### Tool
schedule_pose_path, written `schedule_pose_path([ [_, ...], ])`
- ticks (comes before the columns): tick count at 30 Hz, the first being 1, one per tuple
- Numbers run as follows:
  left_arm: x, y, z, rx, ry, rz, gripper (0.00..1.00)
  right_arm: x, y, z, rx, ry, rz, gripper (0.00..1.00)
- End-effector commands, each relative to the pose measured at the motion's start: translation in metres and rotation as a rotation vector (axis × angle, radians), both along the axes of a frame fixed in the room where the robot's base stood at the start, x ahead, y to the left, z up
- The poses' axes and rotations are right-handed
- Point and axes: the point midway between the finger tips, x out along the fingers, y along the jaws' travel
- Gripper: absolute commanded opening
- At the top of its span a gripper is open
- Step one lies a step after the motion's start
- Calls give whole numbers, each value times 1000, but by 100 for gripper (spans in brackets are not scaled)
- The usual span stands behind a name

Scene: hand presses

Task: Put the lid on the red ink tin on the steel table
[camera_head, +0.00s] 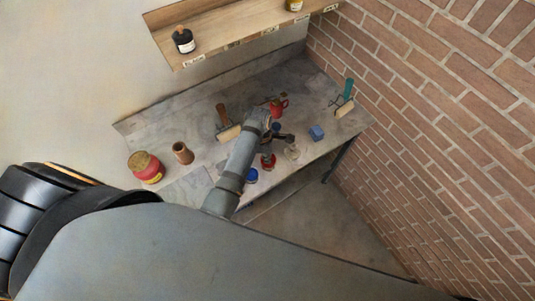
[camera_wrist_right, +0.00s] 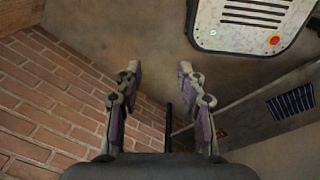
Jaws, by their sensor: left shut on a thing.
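A small red tin (camera_head: 268,162) stands near the front edge of the steel table (camera_head: 200,185). My left arm reaches over the table from below, and its gripper (camera_head: 273,138) is just above and behind this tin in the picture. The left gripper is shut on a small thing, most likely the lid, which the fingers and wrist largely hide. I cannot tell whether it touches the tin. My right gripper (camera_wrist_right: 158,78) is open and empty in the right wrist view, over bare floor.
A blue tin (camera_head: 251,175) and a clear glass jar (camera_head: 292,152) flank the red tin. A brick wall (camera_head: 450,110) borders the right.

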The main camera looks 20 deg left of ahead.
Motion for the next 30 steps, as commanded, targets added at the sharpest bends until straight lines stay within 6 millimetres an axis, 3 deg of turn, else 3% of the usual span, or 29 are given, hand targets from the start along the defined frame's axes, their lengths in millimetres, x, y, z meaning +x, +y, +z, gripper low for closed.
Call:
schedule_pose_path([
  [8, 0, 0, 1, 0, 0, 0, 1, 35, 0, 4, 1, -55, 2, 40],
  [20, -1, 0, 2, 0, 1, 0, 1, 20, 0, 11, 0, -31, 1, 40],
  [30, -1, 0, 1, 0, 0, 0, 1, 20, 0, 10, 0, -31, 1, 40],
])
